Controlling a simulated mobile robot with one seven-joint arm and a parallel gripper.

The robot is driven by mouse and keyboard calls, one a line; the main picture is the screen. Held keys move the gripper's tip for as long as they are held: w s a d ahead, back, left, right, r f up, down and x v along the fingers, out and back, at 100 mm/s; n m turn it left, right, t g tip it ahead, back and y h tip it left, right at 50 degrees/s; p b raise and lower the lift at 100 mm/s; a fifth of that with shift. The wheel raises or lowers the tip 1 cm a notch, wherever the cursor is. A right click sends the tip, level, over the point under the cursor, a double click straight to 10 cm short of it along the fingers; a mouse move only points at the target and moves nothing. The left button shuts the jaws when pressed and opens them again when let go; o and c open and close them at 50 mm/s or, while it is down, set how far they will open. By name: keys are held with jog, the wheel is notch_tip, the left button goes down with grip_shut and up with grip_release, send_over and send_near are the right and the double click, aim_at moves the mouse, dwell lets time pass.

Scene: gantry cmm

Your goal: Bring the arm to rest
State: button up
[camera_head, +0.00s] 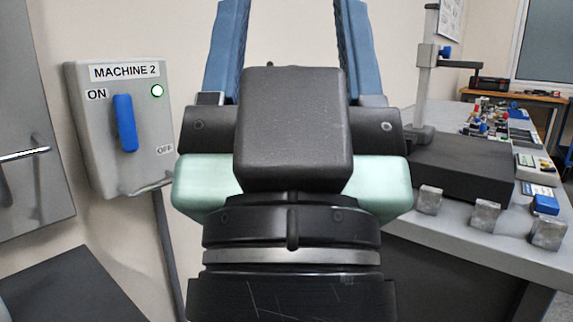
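My gripper (290,45) fills the middle of the head view, seen from behind, with its black body and pale green sides close to the camera. Its two blue fingers point up and stand wide apart. Only bare wall shows between them, and the fingertips are cut off by the top edge. The gripper is to the right of a grey switch box (88,147) labelled MACHINE 2. The blue switch handle (125,123) on the box points up, tilted slightly, near the ON mark. A green lamp (157,91) beside it is lit.
A grey bench (470,252) is at the right, with a dark slab (462,168), a column stand (424,70) and metal blocks (486,214). Small parts lie farther back. A grey cabinet (30,120) with a bar handle is at the left edge. A dark surface (70,295) is at the lower left.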

notch_tip(320, 180, up, 38)
jog(key=p, duration=3.6)
jog(key=shift+w+a+p, duration=0.15)
jog(key=shift+w+p, duration=0.05)
jog(key=shift+p, duration=0.2)
jog(key=shift+f, duration=0.15)
